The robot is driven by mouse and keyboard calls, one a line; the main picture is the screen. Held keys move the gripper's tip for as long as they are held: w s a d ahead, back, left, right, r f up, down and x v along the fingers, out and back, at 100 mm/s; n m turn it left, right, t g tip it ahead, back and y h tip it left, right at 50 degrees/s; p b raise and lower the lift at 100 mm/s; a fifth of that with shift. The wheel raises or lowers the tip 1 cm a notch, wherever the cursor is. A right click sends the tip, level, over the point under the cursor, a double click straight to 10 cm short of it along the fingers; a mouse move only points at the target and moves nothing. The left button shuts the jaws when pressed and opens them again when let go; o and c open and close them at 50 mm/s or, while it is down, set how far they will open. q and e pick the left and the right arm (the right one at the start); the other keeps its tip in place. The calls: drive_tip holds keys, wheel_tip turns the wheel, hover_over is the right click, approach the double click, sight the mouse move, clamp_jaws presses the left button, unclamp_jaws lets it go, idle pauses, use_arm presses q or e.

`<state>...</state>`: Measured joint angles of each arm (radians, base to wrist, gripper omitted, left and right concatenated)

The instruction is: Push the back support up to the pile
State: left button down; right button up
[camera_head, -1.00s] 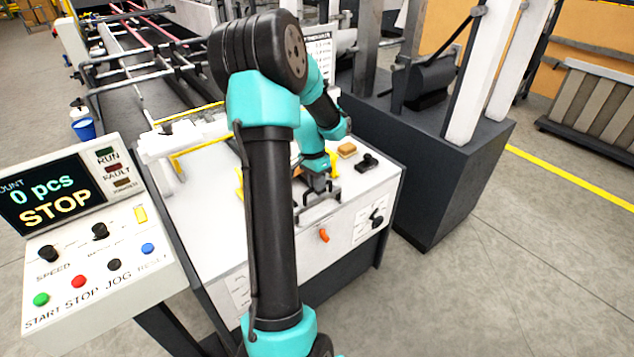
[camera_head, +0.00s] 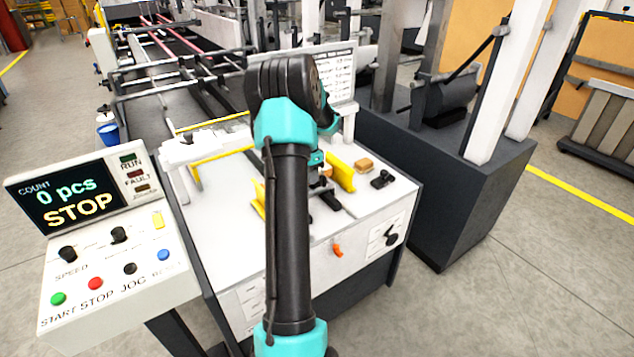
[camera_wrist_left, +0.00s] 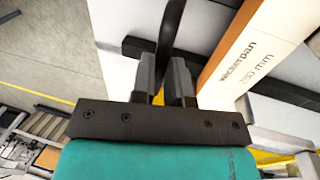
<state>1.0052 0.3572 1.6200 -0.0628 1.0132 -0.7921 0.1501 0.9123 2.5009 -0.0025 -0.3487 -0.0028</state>
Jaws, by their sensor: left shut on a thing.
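My left gripper (camera_wrist_left: 167,85) is shut on a dark, narrow, curved piece (camera_wrist_left: 171,32), which looks like part of the back support. In the head view my left arm reaches over the white feeder table (camera_head: 295,252) and its links hide most of the gripper and the held piece. A dark bar (camera_head: 329,199) shows on the table just right of the arm. In the left wrist view a pale printed block with a brown side (camera_wrist_left: 240,58) stands right of the fingers, apart from them; I cannot tell whether it is the pile. My right gripper is not in view.
Yellow upright guides stand on the table, one (camera_head: 341,173) right of the arm. A tan block (camera_head: 364,165) and a small black part (camera_head: 382,180) lie near the right edge. The control panel (camera_head: 108,245) is at left, its display (camera_head: 70,194) reading STOP.

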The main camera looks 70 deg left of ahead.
use_arm(q)
drive_tip(key=c, duration=1.1)
unclamp_jaws()
drive_tip(key=shift+r, duration=0.1)
drive_tip(key=a+r, duration=0.1)
drive_tip(key=r, duration=0.4)
drive_tip(key=a+r, duration=0.1)
drive_tip(key=r, duration=0.5)
drive_tip(key=a+r, duration=0.1)
drive_tip(key=r, duration=0.5)
drive_tip(key=shift+s+a, duration=0.15)
drive_tip(key=shift+s, duration=0.15)
drive_tip(key=shift+f, duration=0.1)
